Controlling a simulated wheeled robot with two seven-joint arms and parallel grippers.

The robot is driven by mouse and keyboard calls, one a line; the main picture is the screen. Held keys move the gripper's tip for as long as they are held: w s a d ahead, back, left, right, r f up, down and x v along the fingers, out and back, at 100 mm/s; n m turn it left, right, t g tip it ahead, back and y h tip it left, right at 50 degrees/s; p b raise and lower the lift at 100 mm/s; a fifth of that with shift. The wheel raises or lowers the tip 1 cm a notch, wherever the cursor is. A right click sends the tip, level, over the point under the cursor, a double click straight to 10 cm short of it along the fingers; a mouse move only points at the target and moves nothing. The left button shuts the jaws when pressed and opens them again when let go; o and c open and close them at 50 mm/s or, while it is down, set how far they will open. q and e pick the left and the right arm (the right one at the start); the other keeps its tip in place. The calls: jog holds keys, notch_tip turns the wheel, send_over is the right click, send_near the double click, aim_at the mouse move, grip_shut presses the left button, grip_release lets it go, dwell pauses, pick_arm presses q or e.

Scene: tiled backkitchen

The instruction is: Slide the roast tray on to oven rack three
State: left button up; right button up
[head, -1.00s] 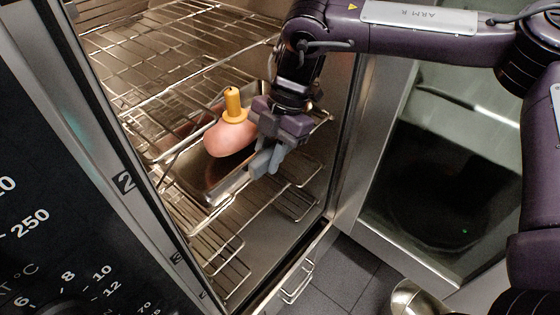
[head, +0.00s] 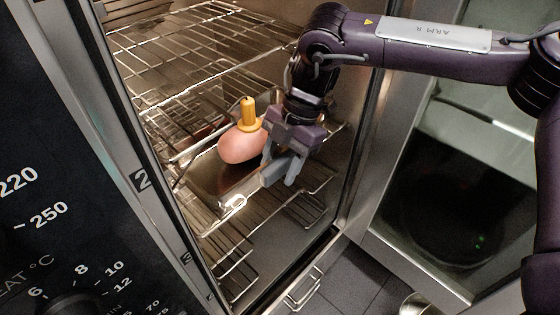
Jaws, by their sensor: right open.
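The roast tray (head: 228,186) is a metal tray inside the open oven, resting among the wire racks at a middle height. The number 3 label (head: 186,258) is on the oven's left frame, below the number 2 label (head: 142,180). My left gripper is out of view.
An empty upper wire rack (head: 200,45) spans the oven above the tray. More wire rack (head: 235,265) shows below it. The oven's control panel (head: 50,170) stands close on the left. A steel frame with a dark opening (head: 440,200) is at the right.

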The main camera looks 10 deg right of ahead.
jog(key=shift+f, duration=0.15)
jog(key=v, duration=0.8)
notch_tip(320, 180, up, 8)
jog(key=p, duration=0.8)
jog(key=shift+p, duration=0.4)
